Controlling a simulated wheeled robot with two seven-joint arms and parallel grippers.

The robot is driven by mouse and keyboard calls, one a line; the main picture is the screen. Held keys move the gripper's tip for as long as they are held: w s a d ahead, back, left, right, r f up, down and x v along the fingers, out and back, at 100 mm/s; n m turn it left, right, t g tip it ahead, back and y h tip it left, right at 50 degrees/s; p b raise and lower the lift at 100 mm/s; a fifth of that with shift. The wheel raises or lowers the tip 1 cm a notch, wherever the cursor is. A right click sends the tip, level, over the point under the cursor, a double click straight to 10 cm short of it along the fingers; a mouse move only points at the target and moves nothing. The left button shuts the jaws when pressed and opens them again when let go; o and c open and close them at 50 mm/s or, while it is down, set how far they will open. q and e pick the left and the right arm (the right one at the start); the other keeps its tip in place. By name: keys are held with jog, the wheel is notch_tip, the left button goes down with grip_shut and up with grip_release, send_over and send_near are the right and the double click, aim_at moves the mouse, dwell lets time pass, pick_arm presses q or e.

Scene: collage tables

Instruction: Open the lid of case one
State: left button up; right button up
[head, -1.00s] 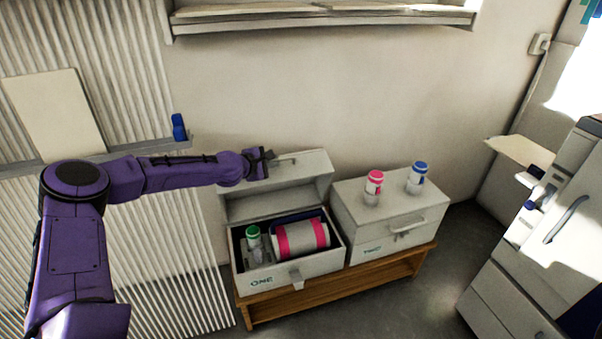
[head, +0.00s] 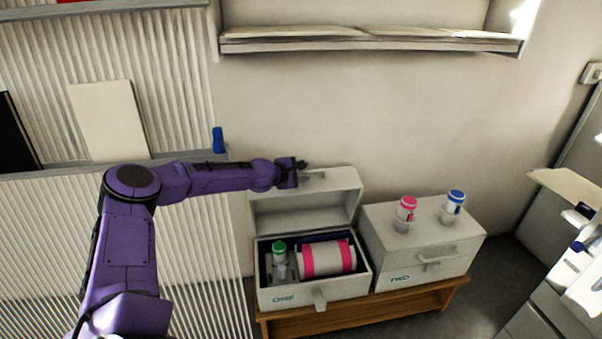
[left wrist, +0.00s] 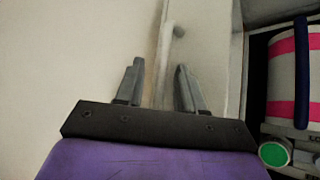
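Case one (head: 312,302) is a white box marked ONE on a low wooden bench. Its lid (head: 330,210) stands raised at the back, and the inside shows. In it are a green-capped bottle (head: 280,262) and a white roll with pink bands (head: 327,259). My left gripper (head: 300,168) is at the upper left of the raised lid, by its handle. In the left wrist view my left gripper (left wrist: 158,78) has its fingers apart, with the lid's edge (left wrist: 162,60) showing between them; contact cannot be told. My right gripper is out of view.
Case two (head: 425,252) stands shut to the right, with a pink-capped bottle (head: 406,212) and a blue-capped bottle (head: 454,205) on top. The wooden bench (head: 350,314) carries both cases. A wall shelf (head: 370,43) hangs above.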

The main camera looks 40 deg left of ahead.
pick_arm(q)
jog(key=p+v, duration=0.6)
jog(key=v, duration=0.1)
jog(key=shift+w+a+r, duration=0.1)
jog(key=shift+r, duration=0.3)
jog(key=shift+s+f, duration=0.1)
jog(key=shift+s, duration=0.15)
jog(key=shift+s+f, duration=0.1)
jog(key=shift+f, duration=0.15)
